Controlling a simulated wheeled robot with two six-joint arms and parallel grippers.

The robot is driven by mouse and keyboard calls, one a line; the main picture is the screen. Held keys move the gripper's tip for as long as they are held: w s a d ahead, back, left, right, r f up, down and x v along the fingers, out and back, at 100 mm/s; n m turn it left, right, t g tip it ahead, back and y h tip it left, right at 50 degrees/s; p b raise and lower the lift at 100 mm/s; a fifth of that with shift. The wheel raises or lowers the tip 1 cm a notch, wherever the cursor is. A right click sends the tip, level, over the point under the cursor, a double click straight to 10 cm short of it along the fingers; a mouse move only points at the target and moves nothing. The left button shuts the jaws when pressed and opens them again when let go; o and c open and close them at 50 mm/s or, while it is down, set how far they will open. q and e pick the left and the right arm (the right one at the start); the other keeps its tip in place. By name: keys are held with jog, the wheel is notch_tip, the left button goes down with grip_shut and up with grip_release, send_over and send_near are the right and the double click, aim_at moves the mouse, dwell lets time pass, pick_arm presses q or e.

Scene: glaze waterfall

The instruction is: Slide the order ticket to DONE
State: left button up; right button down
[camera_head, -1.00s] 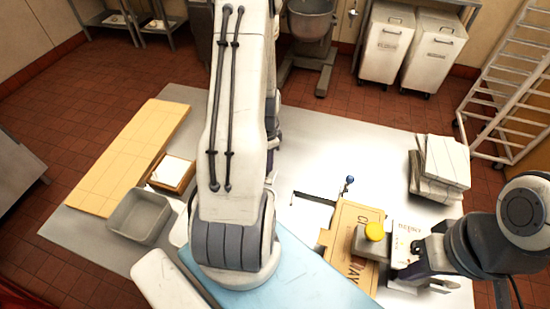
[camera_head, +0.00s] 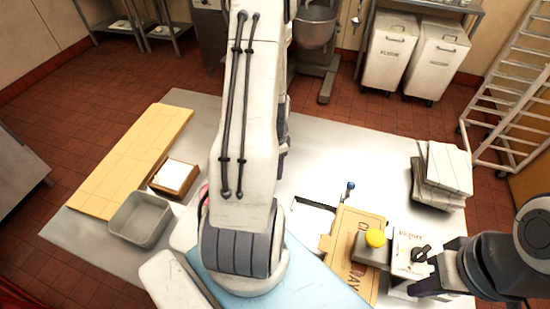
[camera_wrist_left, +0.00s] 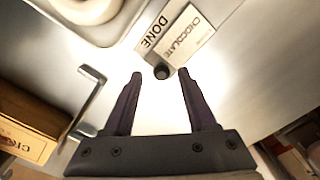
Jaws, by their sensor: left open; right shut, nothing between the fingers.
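In the left wrist view, the order ticket (camera_wrist_left: 187,38) is a pale card reading CHOCOLATE, lying against the DONE lettering (camera_wrist_left: 156,33). A round dark knob (camera_wrist_left: 162,72) sits at the ticket's near corner. My left gripper (camera_wrist_left: 160,80) is open, its fingers on either side of the knob with gaps showing; I cannot tell if they are at its height. In the head view my left arm covers this area and its gripper is hidden. My right gripper (camera_head: 416,287) is shut and empty, beside a white printed box or card (camera_head: 407,246) at the right.
A stack of white packets (camera_head: 442,172) stands behind. A grey bin (camera_head: 140,219) and a wooden tray (camera_head: 175,176) are at the left.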

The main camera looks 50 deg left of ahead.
pick_arm(q)
notch_tip(320, 180, up, 10)
jog(key=b, duration=0.1)
dwell(0.4)
